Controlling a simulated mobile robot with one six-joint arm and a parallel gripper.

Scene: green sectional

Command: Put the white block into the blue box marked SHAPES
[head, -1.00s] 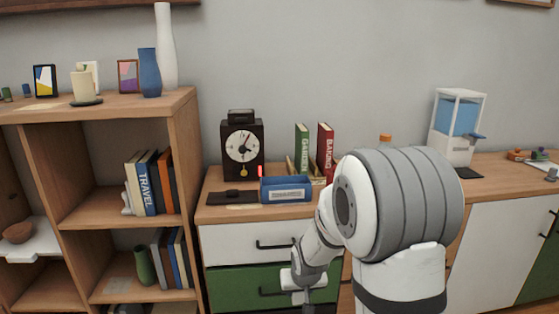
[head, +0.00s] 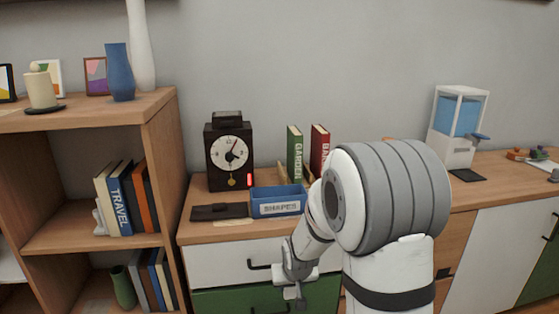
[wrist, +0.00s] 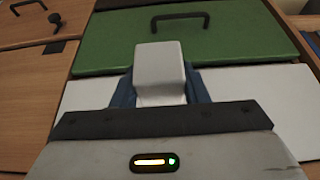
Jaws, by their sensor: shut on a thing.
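The white block (wrist: 160,68) is between the fingers of my gripper (wrist: 160,92) in the wrist view, and the gripper is shut on it. In the head view my gripper (head: 296,290) hangs in front of the cabinet drawers, below the counter top; the block cannot be made out there. The blue box (head: 277,199) marked SHAPES stands on the counter, above and behind my gripper. Its open top shows, and its label faces me. My arm hides the counter to the right of it.
A black clock (head: 229,155) stands behind the box, with a dark flat object (head: 219,211) on its left. Green and red books (head: 295,152) stand behind on the right. A wooden shelf (head: 160,150) rises at the left. A water dispenser (head: 457,125) stands further right.

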